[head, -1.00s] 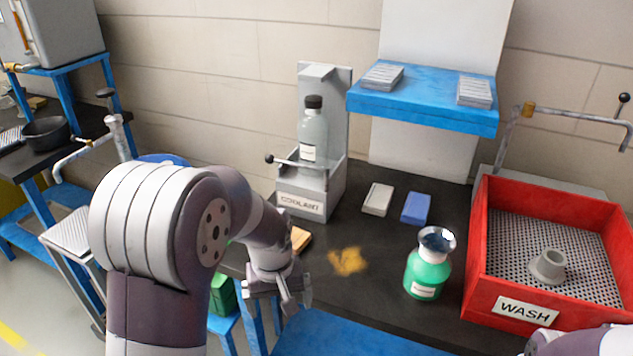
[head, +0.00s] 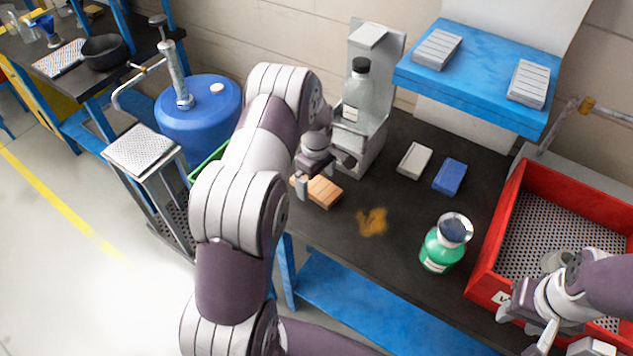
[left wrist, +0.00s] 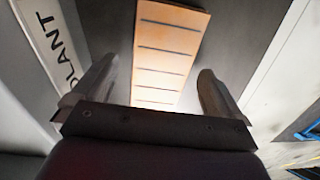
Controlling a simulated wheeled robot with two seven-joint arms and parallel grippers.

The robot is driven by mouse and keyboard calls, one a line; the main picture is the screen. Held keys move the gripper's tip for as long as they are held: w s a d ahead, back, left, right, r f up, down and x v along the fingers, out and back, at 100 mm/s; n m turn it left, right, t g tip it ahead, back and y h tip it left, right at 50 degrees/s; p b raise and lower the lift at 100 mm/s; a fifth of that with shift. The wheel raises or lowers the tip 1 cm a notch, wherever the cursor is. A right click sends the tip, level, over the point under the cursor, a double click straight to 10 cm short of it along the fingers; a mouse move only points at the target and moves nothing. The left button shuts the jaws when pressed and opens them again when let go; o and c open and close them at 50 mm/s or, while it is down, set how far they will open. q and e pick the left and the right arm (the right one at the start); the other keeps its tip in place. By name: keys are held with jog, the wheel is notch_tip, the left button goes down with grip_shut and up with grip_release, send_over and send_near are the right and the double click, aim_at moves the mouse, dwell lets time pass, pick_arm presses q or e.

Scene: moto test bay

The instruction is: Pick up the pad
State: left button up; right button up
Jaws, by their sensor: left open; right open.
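An orange-tan pad (head: 323,192) with dark grooves lies on the dark bench top, near the front-left edge, in front of the coolant holder. My left gripper (head: 318,176) is open just above and behind it, partly covering its far end. In the left wrist view the pad (left wrist: 168,45) runs lengthwise between the two open fingers (left wrist: 157,82); its near end is hidden behind the gripper body. I cannot tell whether the fingers touch it. My right gripper (head: 548,335) is open and empty at the red tray's front.
The coolant holder (head: 377,150) with a grey bottle (head: 366,95) stands right beside the left gripper. A pale block (head: 415,160), a blue block (head: 450,176), an orange-brown spill (head: 373,222) and a green bottle (head: 441,250) are further right. The red tray (head: 487,240) is at right.

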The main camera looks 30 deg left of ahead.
aim_at(317, 184)
pick_arm(q)
jog(key=shift+f, duration=0.5)
jog(key=c, duration=1.2)
jog(key=shift+r, duration=0.65)
notch_tip(317, 184, up, 3)
jog(key=shift+f+b, duration=0.1)
jog(key=shift+b, duration=0.6)
jog(key=d+r+b, duration=0.2)
jog(key=d+r, duration=0.5)
jog(key=d, duration=0.4)
jog(key=shift+d, duration=0.35)
jog(key=shift+s, duration=0.1)
